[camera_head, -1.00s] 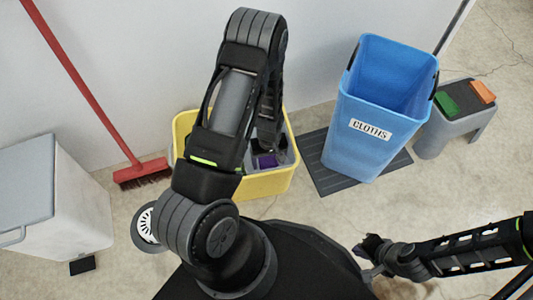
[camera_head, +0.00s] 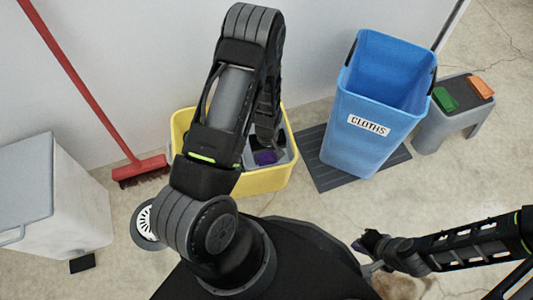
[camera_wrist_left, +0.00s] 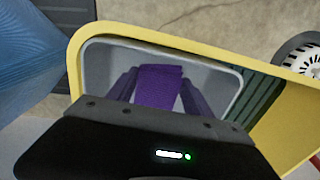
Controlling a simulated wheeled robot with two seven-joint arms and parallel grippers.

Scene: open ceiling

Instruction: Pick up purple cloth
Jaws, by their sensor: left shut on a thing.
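The purple cloth (camera_wrist_left: 158,88) is between the two fingers of my left gripper (camera_wrist_left: 160,92) in the left wrist view. The gripper is shut on it, over the grey inner tray (camera_wrist_left: 95,58) of a yellow bucket (camera_wrist_left: 190,42). In the head view a small patch of the cloth (camera_head: 265,157) shows inside the yellow bucket (camera_head: 263,181), and my left arm hides much of the bucket. The cloth's lower part is hidden in the wrist view. My right gripper (camera_head: 367,254) is low at the right, away from the bucket; its jaw opening is unclear.
A blue bin (camera_head: 361,148) labelled CLOTHS stands on a dark mat (camera_head: 325,175) right of the bucket. A grey stool (camera_head: 440,127) holds a green and an orange block. A red broom (camera_head: 140,169) and a grey-white box (camera_head: 60,215) are at the left.

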